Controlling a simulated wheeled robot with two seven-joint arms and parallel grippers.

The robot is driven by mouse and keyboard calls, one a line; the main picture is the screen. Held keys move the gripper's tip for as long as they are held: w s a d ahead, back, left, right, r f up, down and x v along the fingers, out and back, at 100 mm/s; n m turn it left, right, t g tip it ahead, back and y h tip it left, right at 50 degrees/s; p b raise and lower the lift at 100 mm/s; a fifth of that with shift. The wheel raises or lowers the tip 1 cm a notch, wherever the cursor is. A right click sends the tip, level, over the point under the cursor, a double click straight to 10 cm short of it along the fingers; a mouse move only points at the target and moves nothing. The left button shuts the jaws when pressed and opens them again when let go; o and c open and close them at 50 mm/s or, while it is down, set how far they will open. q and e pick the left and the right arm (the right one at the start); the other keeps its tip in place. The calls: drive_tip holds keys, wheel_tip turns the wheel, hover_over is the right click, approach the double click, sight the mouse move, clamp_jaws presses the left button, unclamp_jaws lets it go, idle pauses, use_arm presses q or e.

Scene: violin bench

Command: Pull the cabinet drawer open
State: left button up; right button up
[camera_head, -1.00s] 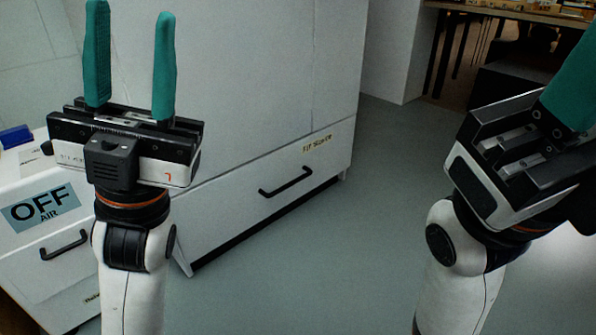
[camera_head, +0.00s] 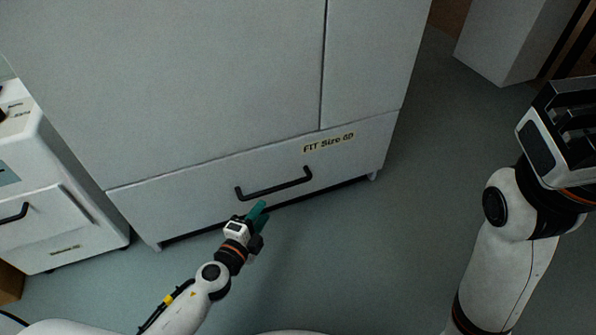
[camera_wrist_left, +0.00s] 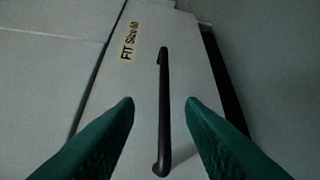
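The large grey-white cabinet (camera_head: 220,80) has a low drawer (camera_head: 200,198), which sits flush with the cabinet front. The drawer carries a black bar handle (camera_head: 274,188) and a yellow label reading "FIT Size" (camera_head: 328,143). My left gripper (camera_head: 260,211), with teal fingers, is just below the handle in the head view. In the left wrist view its two fingers stand apart, with the handle (camera_wrist_left: 164,115) between them in the picture. Whether the fingertips reach around the bar I cannot tell. My right gripper (camera_head: 575,110) is at the right edge, its fingers cut off by the frame.
A smaller white drawer unit (camera_head: 50,215) with its own black handle stands at the left. Grey floor (camera_head: 400,230) is clear in front of and right of the cabinet. A white block (camera_head: 510,45) stands at the back right.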

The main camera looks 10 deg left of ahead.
sight(281, 188)
use_arm(q)
drive_tip(key=x, duration=0.8)
drive_tip(key=b+x, duration=0.1)
drive_tip(key=x, duration=0.3)
drive_tip(key=shift+a+f, duration=0.1)
drive_tip(key=shift+f, duration=0.2)
clamp_jaws()
